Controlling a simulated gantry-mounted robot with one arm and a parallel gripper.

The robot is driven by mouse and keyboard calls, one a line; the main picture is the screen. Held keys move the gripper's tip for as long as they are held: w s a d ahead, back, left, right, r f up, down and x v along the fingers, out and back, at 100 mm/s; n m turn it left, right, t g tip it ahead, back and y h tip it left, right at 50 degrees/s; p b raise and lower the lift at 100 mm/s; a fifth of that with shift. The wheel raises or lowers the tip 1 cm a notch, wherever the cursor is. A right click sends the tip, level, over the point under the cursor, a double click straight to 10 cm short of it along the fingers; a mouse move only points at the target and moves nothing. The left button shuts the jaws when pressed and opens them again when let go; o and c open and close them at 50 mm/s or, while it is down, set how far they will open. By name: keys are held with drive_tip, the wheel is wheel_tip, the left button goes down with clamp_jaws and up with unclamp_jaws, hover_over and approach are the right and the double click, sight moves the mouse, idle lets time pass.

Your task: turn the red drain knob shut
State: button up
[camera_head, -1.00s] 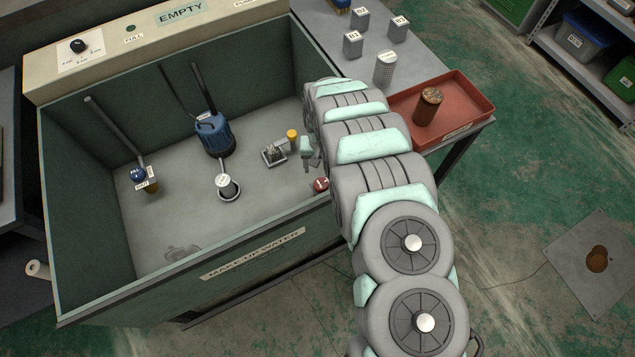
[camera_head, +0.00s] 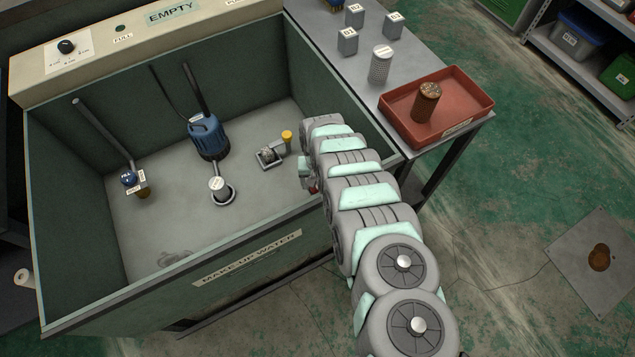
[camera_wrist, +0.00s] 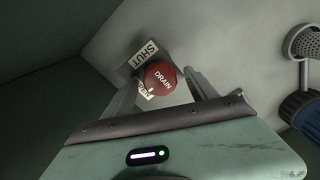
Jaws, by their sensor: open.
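The red drain knob (camera_wrist: 160,78), marked DRAIN, shows in the wrist view between the two fingers of my gripper (camera_wrist: 162,92). The fingers are apart, one on each side of the knob; I cannot tell whether they touch it. A SHUT label (camera_wrist: 144,54) lies on the floor beside the knob at the upper left. A second label (camera_wrist: 146,90) is partly hidden under the knob. In the head view only a sliver of the red knob (camera_head: 312,189) shows beside my arm, at the right side of the tank (camera_head: 100,295).
Inside the tank stand a blue pump (camera_head: 207,136), a round white-capped fitting (camera_head: 218,185), a blue valve (camera_head: 130,179) and a small yellow-topped part (camera_head: 287,136). A red tray (camera_head: 465,92) with a rusty cylinder (camera_head: 426,102) sits on the bench at the right.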

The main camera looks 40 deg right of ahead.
drive_tip(key=c, duration=1.4)
